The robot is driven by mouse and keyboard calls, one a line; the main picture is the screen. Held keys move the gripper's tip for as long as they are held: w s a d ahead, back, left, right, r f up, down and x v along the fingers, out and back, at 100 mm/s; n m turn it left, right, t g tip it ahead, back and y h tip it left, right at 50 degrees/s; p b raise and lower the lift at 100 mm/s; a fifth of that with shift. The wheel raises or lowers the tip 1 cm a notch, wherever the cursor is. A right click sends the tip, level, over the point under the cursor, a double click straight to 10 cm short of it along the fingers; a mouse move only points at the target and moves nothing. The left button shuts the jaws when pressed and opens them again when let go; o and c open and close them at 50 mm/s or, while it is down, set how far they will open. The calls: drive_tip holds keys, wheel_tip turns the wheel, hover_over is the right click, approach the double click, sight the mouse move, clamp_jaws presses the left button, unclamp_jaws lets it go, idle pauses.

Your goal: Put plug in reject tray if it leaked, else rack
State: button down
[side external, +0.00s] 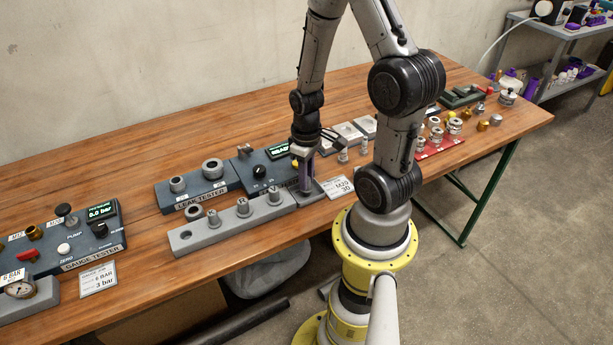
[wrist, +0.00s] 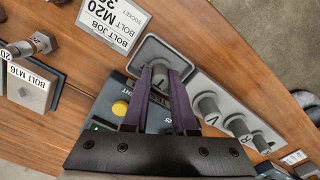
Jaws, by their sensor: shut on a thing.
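My gripper (wrist: 166,78) is shut on a grey plug (wrist: 160,76), whose top shows between the purple fingers. In the side view my gripper (side external: 304,188) points down at a small grey rimmed tray (side external: 312,194). The tray also shows under the plug in the wrist view (wrist: 178,58); I cannot tell whether the plug touches it. The grey rack (side external: 225,232) lies to the tray's left, with several lettered plugs (side external: 243,208) upright and an empty hole at its left end. The leak tester (side external: 208,188) stands behind it; its lit display (side external: 278,150) is unreadable.
A label card (side external: 338,187) lies right of the tray. The gauge tester (side external: 75,235) is at the left. Grey blocks (side external: 347,134) and a red tray of fittings (side external: 440,146) are to the right. Bare wood lies behind the testers.

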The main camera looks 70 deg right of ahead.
drive_tip(key=c, duration=0.7)
unclamp_jaws()
drive_tip(key=shift+f, duration=0.1)
wheel_tip(320, 180, up, 12)
drive_tip(key=a+r+n+t, duration=0.1)
drive_tip(key=a+r+t, duration=0.1)
drive_tip(key=a+r, duration=0.2)
drive_tip(key=s+a+r+n+t, duration=0.1)
drive_tip(key=a+r, duration=0.3)
drive_tip(key=a, duration=0.1)
drive_tip(key=s+a+r+t, duration=0.1)
drive_tip(key=a+r+t, duration=0.1)
drive_tip(key=a+r, duration=0.2)
drive_tip(key=shift+s+a+r+n+t, duration=0.1)
drive_tip(key=shift+a+r+n+t, duration=0.1)
drive_tip(key=shift+a, duration=0.2)
drive_tip(key=shift+s+a+r+n+t, duration=0.1)
drive_tip(key=shift+a+n, duration=0.1)
drive_tip(key=shift+a, duration=0.15)
